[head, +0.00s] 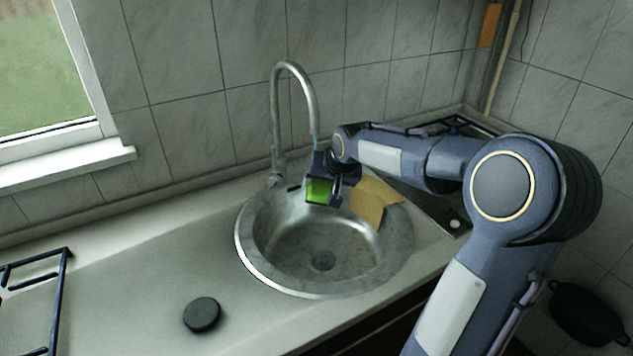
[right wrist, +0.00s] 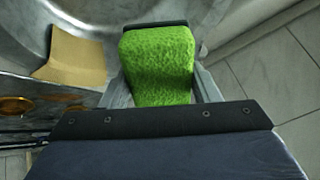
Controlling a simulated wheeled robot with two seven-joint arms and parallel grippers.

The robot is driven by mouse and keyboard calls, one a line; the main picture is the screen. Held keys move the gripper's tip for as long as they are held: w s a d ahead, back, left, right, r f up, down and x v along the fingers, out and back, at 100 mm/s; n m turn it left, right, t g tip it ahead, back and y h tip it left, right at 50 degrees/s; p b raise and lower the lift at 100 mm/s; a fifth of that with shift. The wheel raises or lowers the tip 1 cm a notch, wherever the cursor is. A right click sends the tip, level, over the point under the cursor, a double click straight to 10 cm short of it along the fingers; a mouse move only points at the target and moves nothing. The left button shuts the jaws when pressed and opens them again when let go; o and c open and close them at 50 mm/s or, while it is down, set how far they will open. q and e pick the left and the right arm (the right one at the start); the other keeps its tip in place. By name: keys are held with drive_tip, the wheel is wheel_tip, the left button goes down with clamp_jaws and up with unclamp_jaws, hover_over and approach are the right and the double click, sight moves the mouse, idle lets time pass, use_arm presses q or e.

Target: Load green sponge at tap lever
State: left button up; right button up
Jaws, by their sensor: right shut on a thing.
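A green sponge (head: 319,190) is held in my right gripper (head: 322,196), over the back part of the round metal sink (head: 246,250). In the right wrist view the sponge (right wrist: 158,62) fills the space between the two fingers. The tap (head: 276,110) stands behind the sink with a tall curved spout, whose tip comes down just above my right gripper. The tap lever is hard to make out; a small metal part (head: 275,181) shows at the tap's base, left of the gripper. My left gripper is not in view.
A tan cloth (head: 372,197) lies over the sink's right rim. A round black disc (head: 202,314) lies on the counter (head: 130,280) in front. A dark rack (head: 62,290) stands at the left. A black pan (head: 587,312) is at the lower right. The middle-left counter is clear.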

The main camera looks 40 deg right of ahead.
drive_tip(key=s+b, duration=0.1)
drive_tip(key=s, duration=0.5)
idle(0.3)
idle(1.2)
drive_tip(key=s+r+p, duration=0.1)
drive_tip(key=s+r, duration=0.3)
drive_tip(key=s, duration=0.1)
drive_tip(key=shift+p, duration=0.3)
drive_tip(key=shift+s, duration=0.15)
